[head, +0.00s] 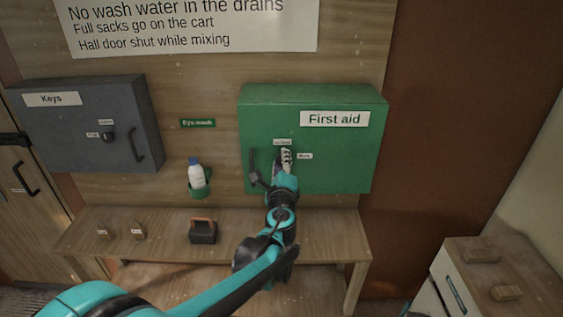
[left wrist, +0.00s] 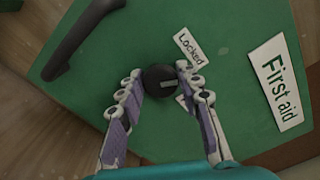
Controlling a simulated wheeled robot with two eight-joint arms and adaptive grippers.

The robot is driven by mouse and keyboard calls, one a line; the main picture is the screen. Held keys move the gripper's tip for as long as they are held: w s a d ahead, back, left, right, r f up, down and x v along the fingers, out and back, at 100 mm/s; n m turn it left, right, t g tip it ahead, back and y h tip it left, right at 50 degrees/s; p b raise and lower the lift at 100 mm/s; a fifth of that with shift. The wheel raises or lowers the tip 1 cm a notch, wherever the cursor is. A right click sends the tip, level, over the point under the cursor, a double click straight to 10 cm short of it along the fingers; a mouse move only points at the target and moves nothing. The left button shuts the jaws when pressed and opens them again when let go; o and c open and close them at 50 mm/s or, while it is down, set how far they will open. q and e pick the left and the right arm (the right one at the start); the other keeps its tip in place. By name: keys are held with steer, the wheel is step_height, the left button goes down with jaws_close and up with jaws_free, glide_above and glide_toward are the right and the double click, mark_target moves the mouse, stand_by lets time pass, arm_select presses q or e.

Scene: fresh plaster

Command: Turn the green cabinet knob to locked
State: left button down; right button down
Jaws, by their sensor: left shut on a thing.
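The green first aid cabinet (head: 337,149) hangs on the wall, its door closed in the head view. Its round dark knob (left wrist: 160,79) sits between the fingers of my left gripper (left wrist: 158,77), which is shut on it. A pale mark on the knob points right in the left wrist view, between the "Locked" label (left wrist: 189,47) and a second label (left wrist: 183,102) mostly hidden by a finger. In the head view my left gripper (head: 286,160) covers the knob. My right gripper is not in view.
The cabinet's dark handle (head: 253,167) is just left of my left gripper. A grey keys cabinet (head: 85,130) hangs at left, with an eye-wash bottle (head: 196,175) between. A wooden bench (head: 330,232) stands below, with a dark handled block (head: 203,234) on it.

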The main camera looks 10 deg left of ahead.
arm_select(q)
steer(key=n, duration=0.5)
steer(key=shift+f, duration=0.1)
steer(key=shift+n, duration=0.4)
steer(key=c, duration=1.1)
jaws_free()
steer(key=s+d, duration=0.2)
steer(key=s, duration=0.9)
steer(key=shift+s+d, duration=0.15)
steer(key=shift+s, duration=0.25)
